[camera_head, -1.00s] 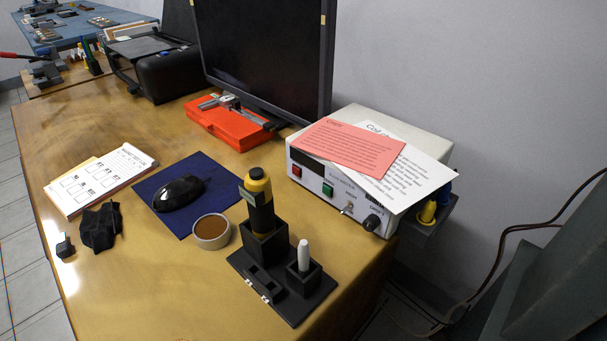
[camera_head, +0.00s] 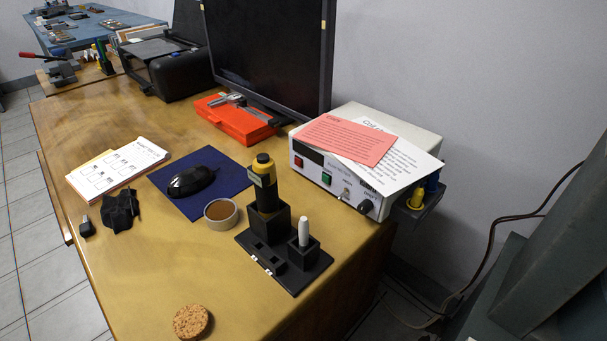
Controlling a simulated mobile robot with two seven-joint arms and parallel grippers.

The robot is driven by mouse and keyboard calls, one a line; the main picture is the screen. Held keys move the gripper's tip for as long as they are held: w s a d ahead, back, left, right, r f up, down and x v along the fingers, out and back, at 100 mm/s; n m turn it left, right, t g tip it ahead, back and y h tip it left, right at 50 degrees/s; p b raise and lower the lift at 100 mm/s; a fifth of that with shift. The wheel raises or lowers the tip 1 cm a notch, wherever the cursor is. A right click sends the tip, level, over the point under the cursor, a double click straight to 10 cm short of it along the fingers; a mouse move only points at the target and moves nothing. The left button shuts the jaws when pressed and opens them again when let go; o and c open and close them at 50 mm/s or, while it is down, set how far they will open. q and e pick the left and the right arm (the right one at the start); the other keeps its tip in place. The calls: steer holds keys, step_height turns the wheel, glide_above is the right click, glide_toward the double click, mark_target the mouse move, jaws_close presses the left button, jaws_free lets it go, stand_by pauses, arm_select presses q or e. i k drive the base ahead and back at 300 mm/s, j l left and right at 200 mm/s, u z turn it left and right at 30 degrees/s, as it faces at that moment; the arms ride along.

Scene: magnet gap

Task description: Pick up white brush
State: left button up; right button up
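A white, rounded, stick-like object (camera_head: 303,231), which may be the white brush, stands upright in a small square socket of a black holder (camera_head: 286,262) near the table's right edge. Its lower end is hidden in the socket. A taller black and yellow tool (camera_head: 263,185) stands upright in the holder's other socket, just behind and to the left. Neither of my grippers is in view.
A roll of brown tape (camera_head: 221,213) lies left of the holder, and a cork disc (camera_head: 191,321) lies at the front. A white control box (camera_head: 366,165) with papers on top stands behind the holder. A mouse (camera_head: 191,181) rests on a blue mat (camera_head: 226,169).

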mark_target(304, 224)
steer(key=k, duration=0.15)
steer(key=i+l+u, duration=0.15)
steer(key=i+u, duration=0.25)
steer(key=i+l+u, duration=0.2)
steer(key=u, duration=0.25)
